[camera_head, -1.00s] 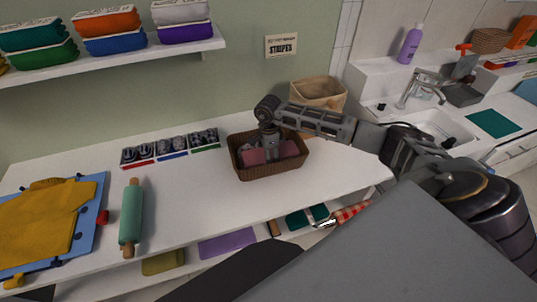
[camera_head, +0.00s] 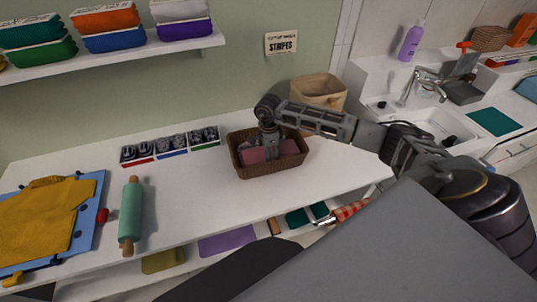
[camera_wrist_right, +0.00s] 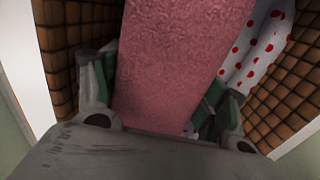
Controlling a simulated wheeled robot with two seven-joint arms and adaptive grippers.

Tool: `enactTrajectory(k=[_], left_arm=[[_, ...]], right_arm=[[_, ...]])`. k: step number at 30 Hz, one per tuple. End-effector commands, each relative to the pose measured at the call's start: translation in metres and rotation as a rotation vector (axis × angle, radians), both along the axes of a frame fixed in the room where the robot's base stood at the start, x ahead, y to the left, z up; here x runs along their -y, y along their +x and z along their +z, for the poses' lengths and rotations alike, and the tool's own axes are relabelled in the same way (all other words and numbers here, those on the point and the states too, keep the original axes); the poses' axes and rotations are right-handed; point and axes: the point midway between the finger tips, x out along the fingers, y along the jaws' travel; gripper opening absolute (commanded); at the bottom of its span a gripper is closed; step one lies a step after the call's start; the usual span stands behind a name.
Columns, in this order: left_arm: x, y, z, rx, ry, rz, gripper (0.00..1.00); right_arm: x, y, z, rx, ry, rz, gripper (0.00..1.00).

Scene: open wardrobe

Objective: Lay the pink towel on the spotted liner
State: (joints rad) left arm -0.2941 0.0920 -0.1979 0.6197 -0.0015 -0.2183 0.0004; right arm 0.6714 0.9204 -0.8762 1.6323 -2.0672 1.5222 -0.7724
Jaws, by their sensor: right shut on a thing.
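The pink towel (camera_head: 257,155) is in the brown wicker basket (camera_head: 262,171) on the white counter. In the right wrist view the towel (camera_wrist_right: 178,60) fills the middle, between the fingers of my right gripper (camera_wrist_right: 160,100). That gripper reaches down into the basket and is shut on the towel. The white liner with red spots (camera_wrist_right: 258,52) shows beside the towel, along the basket's woven wall (camera_wrist_right: 290,85). Whether the towel touches the liner's floor is hidden. My left gripper is not in view.
A beige fabric bin (camera_head: 320,90) stands behind the basket on the right. Small trays of dark rolled items (camera_head: 170,145) lie left of it. A green rolling pin (camera_head: 131,213) and a folded yellow shirt (camera_head: 45,220) lie farther left. The counter before the basket is clear.

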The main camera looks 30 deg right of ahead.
Motion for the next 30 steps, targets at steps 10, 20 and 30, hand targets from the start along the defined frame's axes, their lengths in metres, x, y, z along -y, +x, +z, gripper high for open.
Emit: enactTrajectory(k=[10,20,30], left_arm=[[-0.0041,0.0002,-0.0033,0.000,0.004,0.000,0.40],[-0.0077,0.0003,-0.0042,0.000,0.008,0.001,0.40],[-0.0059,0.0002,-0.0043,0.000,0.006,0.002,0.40]], right_arm=[[0.0002,0.0003,-0.0031,0.001,0.000,0.000,0.59],[0.0002,0.0002,-0.0044,0.001,0.000,0.000,0.89],[0.0001,0.0000,-0.0047,0.000,0.000,0.000,0.97]])
